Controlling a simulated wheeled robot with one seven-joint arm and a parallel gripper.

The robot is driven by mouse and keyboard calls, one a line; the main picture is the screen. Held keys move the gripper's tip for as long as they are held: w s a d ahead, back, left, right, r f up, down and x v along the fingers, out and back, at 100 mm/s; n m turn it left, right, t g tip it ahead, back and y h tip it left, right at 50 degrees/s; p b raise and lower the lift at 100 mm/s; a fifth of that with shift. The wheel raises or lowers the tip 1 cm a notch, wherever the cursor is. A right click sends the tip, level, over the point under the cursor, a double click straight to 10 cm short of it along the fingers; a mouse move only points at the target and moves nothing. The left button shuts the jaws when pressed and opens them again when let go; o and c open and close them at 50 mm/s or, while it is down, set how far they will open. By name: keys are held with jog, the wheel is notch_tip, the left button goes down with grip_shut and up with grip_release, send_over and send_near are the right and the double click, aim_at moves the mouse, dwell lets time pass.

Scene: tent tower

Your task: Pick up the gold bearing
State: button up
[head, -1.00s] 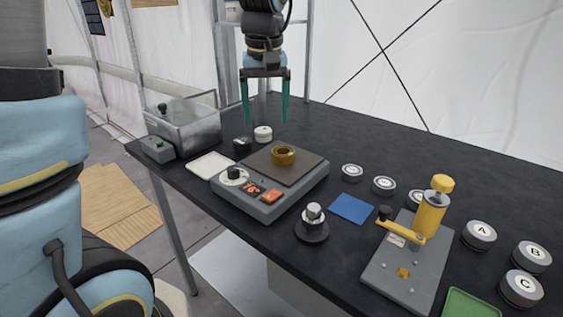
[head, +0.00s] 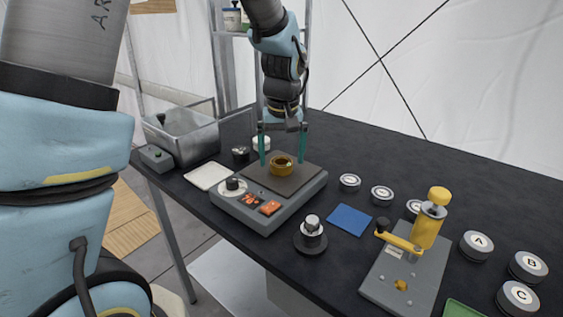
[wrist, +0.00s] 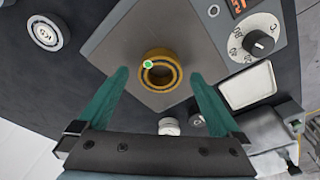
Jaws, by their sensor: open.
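The gold bearing (head: 281,165) is a short ring lying on the dark top plate (head: 300,180) of a grey heater box with a dial and an orange display. It also shows in the wrist view (wrist: 160,70), with a small green dot on its rim. My gripper (head: 283,160) is open, with its two teal fingers pointing down, near the far side of the bearing. In the wrist view my gripper (wrist: 158,88) has one finger on either side of the bearing's near edge. The fingers look apart from the bearing, and nothing is between them that I can see held.
A metal basin (head: 183,132) stands at the left, with a white tray (head: 208,176) in front. A dark post with a silver top (head: 311,235), a blue mat (head: 349,219), a yellow press (head: 428,225) and several round lidded pucks occupy the right. The back right table is clear.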

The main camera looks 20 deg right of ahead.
jog(key=shift+f, duration=0.45)
